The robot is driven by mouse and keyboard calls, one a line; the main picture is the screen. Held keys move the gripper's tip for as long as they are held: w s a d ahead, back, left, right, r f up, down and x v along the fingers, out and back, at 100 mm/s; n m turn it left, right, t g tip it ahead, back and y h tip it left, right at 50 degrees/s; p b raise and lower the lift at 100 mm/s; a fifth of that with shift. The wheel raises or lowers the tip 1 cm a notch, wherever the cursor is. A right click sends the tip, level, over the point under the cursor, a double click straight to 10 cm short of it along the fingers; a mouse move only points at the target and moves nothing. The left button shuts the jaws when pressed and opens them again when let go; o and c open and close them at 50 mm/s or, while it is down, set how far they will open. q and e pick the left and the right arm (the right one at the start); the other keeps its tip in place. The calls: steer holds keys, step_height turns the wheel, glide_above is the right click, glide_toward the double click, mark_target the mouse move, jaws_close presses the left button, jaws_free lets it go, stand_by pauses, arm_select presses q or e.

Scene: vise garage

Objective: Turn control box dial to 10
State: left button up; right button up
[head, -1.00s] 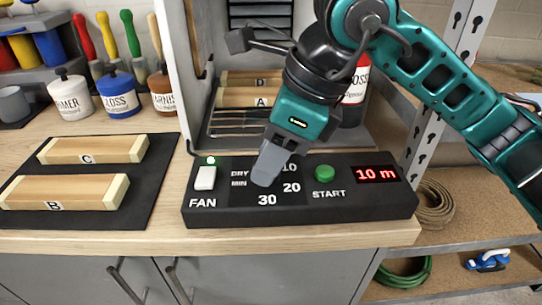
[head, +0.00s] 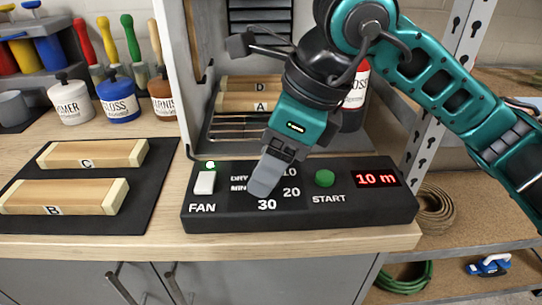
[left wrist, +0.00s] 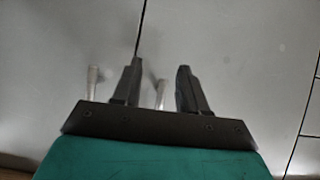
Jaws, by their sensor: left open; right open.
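The black control box (head: 360,210) stands on the wooden bench. It carries a white fan switch (head: 205,182) with a lit green lamp above it, a dial scale marked 10, 20 and 30, a green start button (head: 324,178) and a red display (head: 376,178) reading "10 m". My right gripper (head: 263,183) is over the dial area and hides the dial knob. Its fingers look lined up one behind the other, so the gap hardly shows. My left gripper (left wrist: 157,85) is open and empty in the left wrist view, in front of grey cabinet doors.
Behind the box is an open cabinet with a rack holding wooden blocks A (head: 245,101) and D. Blocks C (head: 92,153) and B (head: 65,196) lie on a black mat at left. Cans (head: 119,98) and brushes stand behind. Shelves (head: 475,213) are at right.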

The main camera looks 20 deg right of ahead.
steer(key=p+v, duration=0.2)
steer(key=v, duration=1.1)
steer(key=shift+p, duration=0.4)
steer(key=shift+f, duration=0.1)
steer(key=shift+s, duration=0.15)
